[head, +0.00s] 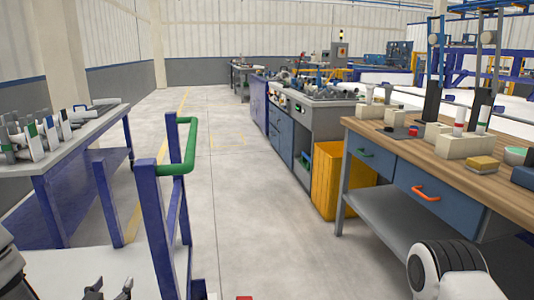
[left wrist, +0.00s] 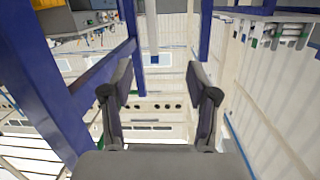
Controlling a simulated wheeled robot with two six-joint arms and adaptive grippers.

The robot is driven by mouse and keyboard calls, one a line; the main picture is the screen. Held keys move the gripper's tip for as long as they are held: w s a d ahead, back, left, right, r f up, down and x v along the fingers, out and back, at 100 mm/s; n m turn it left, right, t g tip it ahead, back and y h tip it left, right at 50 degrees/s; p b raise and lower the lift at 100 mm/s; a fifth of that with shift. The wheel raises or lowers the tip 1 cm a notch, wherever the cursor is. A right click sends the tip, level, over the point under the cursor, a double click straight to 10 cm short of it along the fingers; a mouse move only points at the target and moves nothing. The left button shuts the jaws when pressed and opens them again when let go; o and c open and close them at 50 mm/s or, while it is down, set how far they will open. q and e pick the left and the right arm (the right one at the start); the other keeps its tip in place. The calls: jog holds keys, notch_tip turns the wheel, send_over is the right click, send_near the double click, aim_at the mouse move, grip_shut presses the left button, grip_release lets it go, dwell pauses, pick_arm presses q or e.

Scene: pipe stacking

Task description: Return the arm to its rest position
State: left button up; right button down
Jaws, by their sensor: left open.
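My left gripper (head: 110,288) shows at the bottom left of the head view, with its two dark fingers apart. In the left wrist view the fingers of the left gripper (left wrist: 160,88) stand wide apart with nothing between them. A dark part of my left arm shows at the lower left corner of the head view. A white and black link of my right arm (head: 448,270) shows at the lower right. The right gripper is outside both views.
A blue-framed cart with a green handle (head: 178,168) stands close to the left gripper. A left bench (head: 75,146) holds pipe fittings. A wooden-topped workbench (head: 400,150) stands right, beside a yellow bin (head: 336,180). The middle floor (head: 240,200) is clear.

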pick_arm(q)
jog(key=s+d+f+m+g+h, duration=0.1)
jog(key=s+d+f+g, duration=0.1)
jog(key=s+f, duration=0.35)
jog(key=s+d+f+m+g+h, duration=0.1)
jog(key=s+d+f+g, duration=0.15)
jog(key=f, duration=0.55)
jog(key=s+d+f+m+g+h, duration=0.1)
jog(key=s+d+f+g, duration=0.15)
jog(key=f, duration=0.45)
jog(key=s+d+f+n+g, duration=0.15)
jog(key=s+f+g, duration=0.3)
jog(key=s, duration=0.55)
jog(key=s+d+f+n+g, duration=0.15)
jog(key=s+f+g, duration=0.3)
jog(key=s, duration=0.45)
notch_tip(320, 180, up, 27)
jog(key=p, duration=2.7)
jog(key=shift+w+m, duration=0.3)
jog(key=shift+c, duration=0.3)
